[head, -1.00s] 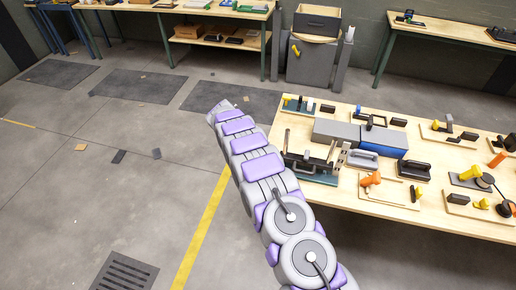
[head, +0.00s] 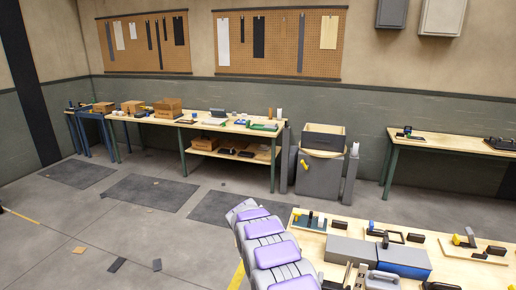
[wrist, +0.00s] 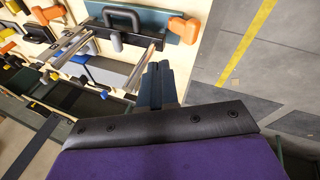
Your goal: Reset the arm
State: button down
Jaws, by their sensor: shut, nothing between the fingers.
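My arm reaches up through the lower middle of the head view, grey with purple pads. Its far end (head: 243,210) is beside the left edge of the near workbench. In the wrist view my gripper (wrist: 160,82) has its two dark fingers together with nothing between them. The fingertips are beside the edge of the bench top, near a green-based fixture with metal rods (wrist: 140,68) and a dark handle. I cannot tell the exact gap to the fixture.
The near workbench (head: 322,246) carries a grey and blue box (head: 378,256) and several tools. A grey bin (head: 318,175) stands behind it. A long bench (head: 182,122) with boxes lines the back wall. The floor at left is mostly clear, with a few small scraps (head: 117,264).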

jog(key=s+d+r+g+y+b, duration=0.1)
jog(key=s+d+r, duration=0.3)
jog(key=s+r, duration=0.5)
jog(key=s+d+r+g+y+b, duration=0.1)
jog(key=s+d+r, duration=0.45)
jog(key=s, duration=0.85)
jog(key=s+g+y+b, duration=0.1)
jog(key=s+y+b, duration=0.1)
jog(key=s, duration=2.8)
jog(key=shift+f+n+g, duration=0.25)
jog(key=shift+n+g, duration=0.05)
jog(key=shift+n, duration=0.1)
